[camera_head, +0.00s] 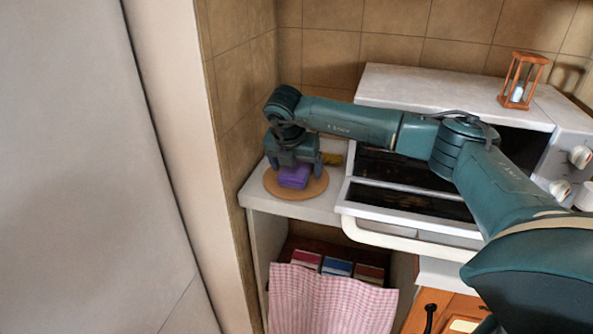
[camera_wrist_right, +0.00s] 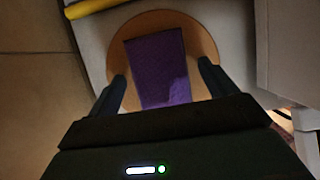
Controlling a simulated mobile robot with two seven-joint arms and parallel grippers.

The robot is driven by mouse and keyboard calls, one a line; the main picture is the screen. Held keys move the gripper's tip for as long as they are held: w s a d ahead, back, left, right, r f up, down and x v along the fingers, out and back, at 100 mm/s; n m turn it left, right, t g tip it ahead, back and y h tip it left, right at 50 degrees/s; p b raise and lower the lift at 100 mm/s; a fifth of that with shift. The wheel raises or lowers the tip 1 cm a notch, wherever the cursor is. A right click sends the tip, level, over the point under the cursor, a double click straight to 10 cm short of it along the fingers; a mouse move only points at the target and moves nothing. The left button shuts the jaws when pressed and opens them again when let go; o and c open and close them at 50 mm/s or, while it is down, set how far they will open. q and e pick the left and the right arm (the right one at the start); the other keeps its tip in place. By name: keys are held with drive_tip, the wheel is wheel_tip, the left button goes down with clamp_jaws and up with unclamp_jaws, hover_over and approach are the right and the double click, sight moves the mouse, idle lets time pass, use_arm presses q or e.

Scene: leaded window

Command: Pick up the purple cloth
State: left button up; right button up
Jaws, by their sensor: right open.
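The purple cloth (camera_head: 294,177) is folded and lies on a round wooden board (camera_head: 309,192) on the white counter at the left. My right gripper (camera_head: 293,170) is directly above it, pointing down. In the right wrist view the cloth (camera_wrist_right: 158,66) lies between the two fingers of my right gripper (camera_wrist_right: 163,85), with a gap on each side. The fingers are open. In the head view the gripper hides the back part of the cloth. My left gripper is not in view.
A toaster oven (camera_head: 455,95) with its door lowered stands right of the board, and an hourglass (camera_head: 522,80) stands on top. A yellow object (camera_wrist_right: 88,8) lies behind the board. A tiled wall (camera_head: 240,90) is close on the left. A pink checked curtain (camera_head: 320,300) hangs below.

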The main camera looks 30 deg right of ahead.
drive_tip(key=shift+f+b, duration=0.25)
drive_tip(key=shift+b, duration=0.1)
idle(0.3)
drive_tip(key=c, duration=1.1)
